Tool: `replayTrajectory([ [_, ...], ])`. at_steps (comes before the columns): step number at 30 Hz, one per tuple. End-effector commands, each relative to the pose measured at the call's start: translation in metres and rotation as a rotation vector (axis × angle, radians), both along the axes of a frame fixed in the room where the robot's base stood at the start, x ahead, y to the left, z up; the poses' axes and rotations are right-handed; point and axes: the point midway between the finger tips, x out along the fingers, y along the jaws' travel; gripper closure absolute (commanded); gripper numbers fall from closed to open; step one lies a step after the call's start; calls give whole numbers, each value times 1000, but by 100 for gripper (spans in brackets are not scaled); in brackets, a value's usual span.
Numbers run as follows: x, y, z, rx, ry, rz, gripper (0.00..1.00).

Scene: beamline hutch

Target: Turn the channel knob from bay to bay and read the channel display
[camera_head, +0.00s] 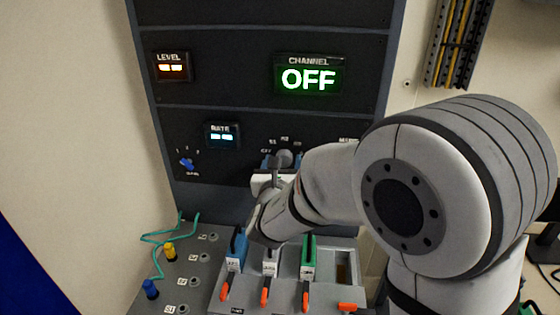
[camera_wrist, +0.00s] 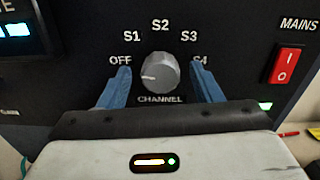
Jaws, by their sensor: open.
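The channel knob (camera_wrist: 160,73) is a grey ribbed dial on the black panel, ringed by the labels OFF, S1, S2, S3 and S4. Its white pointer mark faces left, toward OFF. My gripper (camera_wrist: 161,84) is open, with one blue finger on each side of the knob; I cannot tell whether either touches it. In the head view my gripper (camera_head: 282,166) is at the panel, and my arm hides part of the knob area. The channel display (camera_head: 309,79) reads OFF in green.
A red MAINS switch (camera_wrist: 287,64) is right of the knob. The LEVEL display (camera_head: 172,67) and RATE display (camera_head: 222,135) are lit, with a small blue knob (camera_head: 187,164) below. Below my arm are a blue module (camera_head: 236,250), a green module (camera_head: 308,257) and teal cables (camera_head: 156,262).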

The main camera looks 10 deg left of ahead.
Motion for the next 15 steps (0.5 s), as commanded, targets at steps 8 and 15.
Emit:
replayTrajectory([
  [8, 0, 0, 0, 1, 0, 0, 49],
  [15, 0, -1, 0, 1, 0, -1, 68],
])
